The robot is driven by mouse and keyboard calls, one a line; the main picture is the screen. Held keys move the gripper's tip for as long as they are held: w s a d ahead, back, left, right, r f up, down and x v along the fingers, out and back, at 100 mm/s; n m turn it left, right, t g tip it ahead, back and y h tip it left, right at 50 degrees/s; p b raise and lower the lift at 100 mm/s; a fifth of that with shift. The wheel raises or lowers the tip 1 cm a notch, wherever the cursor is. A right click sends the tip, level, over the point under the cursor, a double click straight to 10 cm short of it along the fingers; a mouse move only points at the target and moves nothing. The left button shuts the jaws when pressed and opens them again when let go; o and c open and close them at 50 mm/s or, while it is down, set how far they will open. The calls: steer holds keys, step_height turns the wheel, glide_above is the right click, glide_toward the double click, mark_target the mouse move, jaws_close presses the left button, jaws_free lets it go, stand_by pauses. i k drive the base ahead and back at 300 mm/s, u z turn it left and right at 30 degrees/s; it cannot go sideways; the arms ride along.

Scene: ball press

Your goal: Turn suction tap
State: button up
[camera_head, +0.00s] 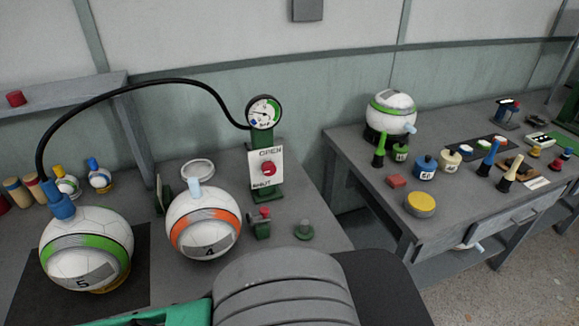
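The suction tap is a red knob (268,168) on a white plate (262,183) marked OPEN at the top and SHUT at the bottom. The plate is on a green stand (279,187) on the left table. The knob's setting is too small to tell. A round dial gauge (263,111) with a white and green face sits on top of the stand. A black hose (150,82) arches from the gauge to a blue fitting (58,203) on the ball marked 5 (85,258). My gripper is not in view.
The ball marked 4 (203,226), with an orange band and pale blue stem, stands left of the tap. A second table (370,180) on the right is cluttered.

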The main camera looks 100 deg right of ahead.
mark_target(269, 168)
steer(key=u, duration=1.15)
steer(key=i, duration=0.6)
steer(key=z, duration=4.75)
